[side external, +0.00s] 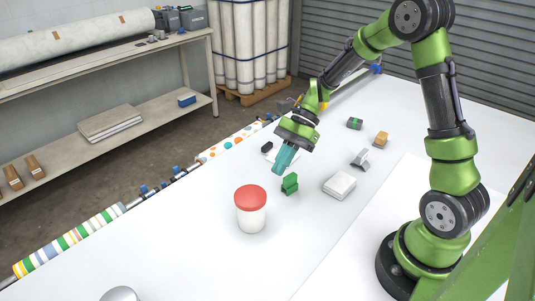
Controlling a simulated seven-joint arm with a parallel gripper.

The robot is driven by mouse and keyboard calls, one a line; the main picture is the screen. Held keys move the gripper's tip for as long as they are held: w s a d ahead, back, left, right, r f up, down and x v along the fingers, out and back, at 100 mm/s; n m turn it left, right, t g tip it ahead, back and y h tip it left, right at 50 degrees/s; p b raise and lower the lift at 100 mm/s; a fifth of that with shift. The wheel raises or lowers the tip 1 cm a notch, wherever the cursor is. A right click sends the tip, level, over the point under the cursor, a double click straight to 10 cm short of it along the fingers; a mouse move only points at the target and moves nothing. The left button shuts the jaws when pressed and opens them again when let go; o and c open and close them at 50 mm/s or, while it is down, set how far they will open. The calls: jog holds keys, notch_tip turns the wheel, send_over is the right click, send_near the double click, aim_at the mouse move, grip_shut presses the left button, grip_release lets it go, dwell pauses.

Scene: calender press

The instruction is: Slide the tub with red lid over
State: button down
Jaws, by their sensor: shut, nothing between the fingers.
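The tub with the red lid (251,208) stands upright on the white table (185,235), left of the middle of it. Its body is white and its lid is red. My gripper (279,170) has teal fingers, pointing down and shut with nothing between them. In the picture it is above and to the right of the tub, apart from it. A small green block (290,184) is just below and right of my fingertips; I cannot tell the gap between them.
A white box (339,185), a grey bracket-like piece (360,158), an orange-brown block (380,139) and a dark green block (355,123) lie to the right. A dark item (267,147) lies behind my gripper. A silver round thing (120,294) is at the front. The table left of the tub is clear.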

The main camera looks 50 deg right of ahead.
jog(key=shift+a+f, duration=0.2)
jog(key=shift+a, duration=2.05)
jog(key=a, duration=2)
jog(key=shift+a, duration=0.2)
jog(key=shift+d, duration=0.1)
